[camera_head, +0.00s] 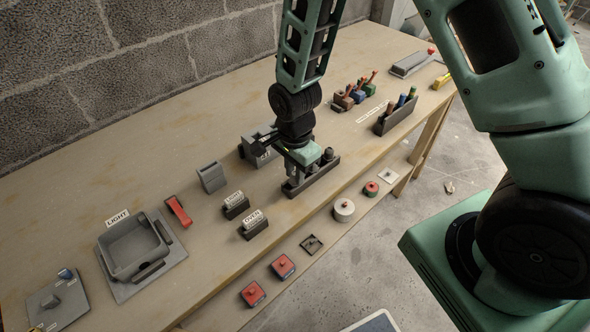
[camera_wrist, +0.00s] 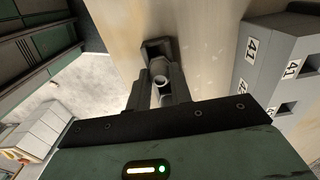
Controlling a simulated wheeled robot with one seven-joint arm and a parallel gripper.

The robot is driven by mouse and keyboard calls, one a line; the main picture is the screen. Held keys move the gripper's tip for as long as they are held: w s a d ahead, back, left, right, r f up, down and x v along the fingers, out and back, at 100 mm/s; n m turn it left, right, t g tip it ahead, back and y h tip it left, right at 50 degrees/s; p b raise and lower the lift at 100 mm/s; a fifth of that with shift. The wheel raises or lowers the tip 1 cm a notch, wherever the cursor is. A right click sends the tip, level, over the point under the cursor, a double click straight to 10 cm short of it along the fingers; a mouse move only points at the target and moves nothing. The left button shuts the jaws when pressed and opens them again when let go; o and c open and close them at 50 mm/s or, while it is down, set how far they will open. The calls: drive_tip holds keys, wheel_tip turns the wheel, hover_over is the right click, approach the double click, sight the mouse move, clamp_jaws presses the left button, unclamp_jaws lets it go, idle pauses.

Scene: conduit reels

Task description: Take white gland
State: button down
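A dark narrow rack (camera_head: 322,175) stands near the bench's front edge, with a rounded dark grey piece (camera_head: 328,154) at its right end. My gripper (camera_head: 301,172) points down over the rack's left and middle part and hides much of it. In the wrist view the rack (camera_wrist: 157,47) runs away beyond my gripper (camera_wrist: 160,92). A pale, ring-topped piece (camera_wrist: 160,81), perhaps the white gland, sits between the dark fingers. The fingers are apart around it; whether they press on it I cannot tell.
A grey numbered block (camera_head: 260,150) stands close behind my gripper; it also shows in the wrist view (camera_wrist: 272,62). Two labelled dark holders (camera_head: 254,226) are to the left. A dark box of tools (camera_head: 395,116) is to the right. The grey tray (camera_head: 133,249) is far left.

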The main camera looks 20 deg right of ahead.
drive_tip(key=shift+r+p, duration=0.8)
drive_tip(key=shift+r, duration=0.15)
idle(0.6)
drive_tip(key=shift+r+p, duration=1)
drive_tip(key=shift+r, duration=0.15)
